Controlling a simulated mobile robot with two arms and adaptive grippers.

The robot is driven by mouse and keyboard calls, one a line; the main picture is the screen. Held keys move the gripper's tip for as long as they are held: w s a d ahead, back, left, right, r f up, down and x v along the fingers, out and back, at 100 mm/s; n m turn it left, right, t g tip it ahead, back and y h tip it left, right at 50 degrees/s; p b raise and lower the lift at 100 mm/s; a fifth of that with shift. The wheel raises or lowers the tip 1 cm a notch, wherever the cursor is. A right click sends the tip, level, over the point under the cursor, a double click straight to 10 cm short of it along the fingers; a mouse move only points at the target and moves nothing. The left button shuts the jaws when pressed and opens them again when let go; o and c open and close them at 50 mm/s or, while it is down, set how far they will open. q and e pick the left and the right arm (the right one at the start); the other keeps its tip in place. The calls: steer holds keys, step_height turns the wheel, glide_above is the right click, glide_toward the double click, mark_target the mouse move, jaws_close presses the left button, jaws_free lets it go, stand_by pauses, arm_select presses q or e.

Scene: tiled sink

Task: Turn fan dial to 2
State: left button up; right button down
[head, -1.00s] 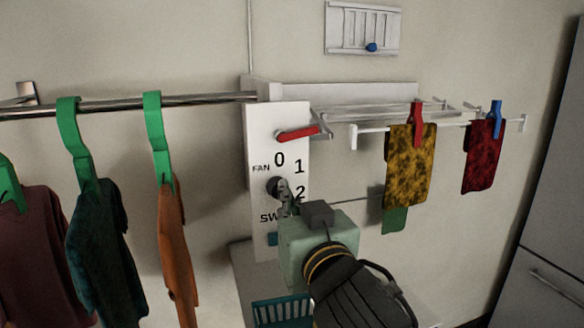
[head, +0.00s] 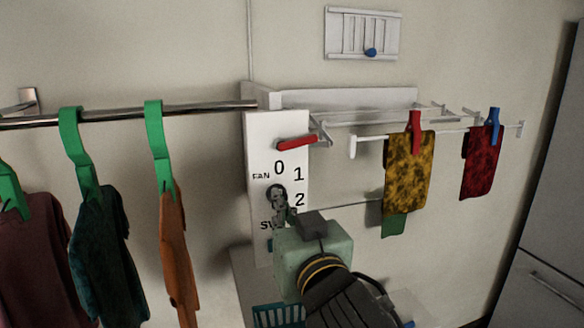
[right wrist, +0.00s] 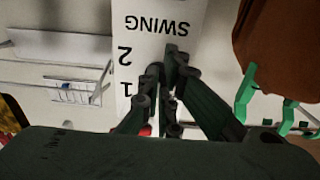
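The fan dial (head: 272,189) is a dark round knob on a white panel (head: 263,146) marked FAN, 0, 1 and 2, with SWING below. My right gripper (head: 279,200) comes up from below, its fingertips at the dial and covering much of it. I cannot read where the dial points. In the right wrist view the panel (right wrist: 190,12) appears upside down. There the right gripper's fingertips (right wrist: 163,72) are close together, below SWING and beside the 2. The dial cannot be made out between them. My left gripper is not in view.
A red lever (head: 297,143) sits on the panel above the dial. Clothes on green hangers (head: 158,140) hang from a metal rail (head: 205,107) at left. A white drying rack (head: 370,138) with pegged cloths projects at right. A teal basket (head: 278,315) is below.

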steer(key=shift+a+f, duration=0.1)
steer(key=shift+a, duration=0.1)
steer(key=shift+a+f, duration=0.2)
steer(key=shift+f, duration=0.2)
steer(key=shift+s, duration=0.35)
arm_select(q)
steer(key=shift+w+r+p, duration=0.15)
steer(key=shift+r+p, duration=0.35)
steer(key=shift+p, duration=0.1)
arm_select(e)
steer(key=v, duration=0.5)
steer(key=shift+w+d, duration=0.15)
steer(key=shift+d, duration=0.05)
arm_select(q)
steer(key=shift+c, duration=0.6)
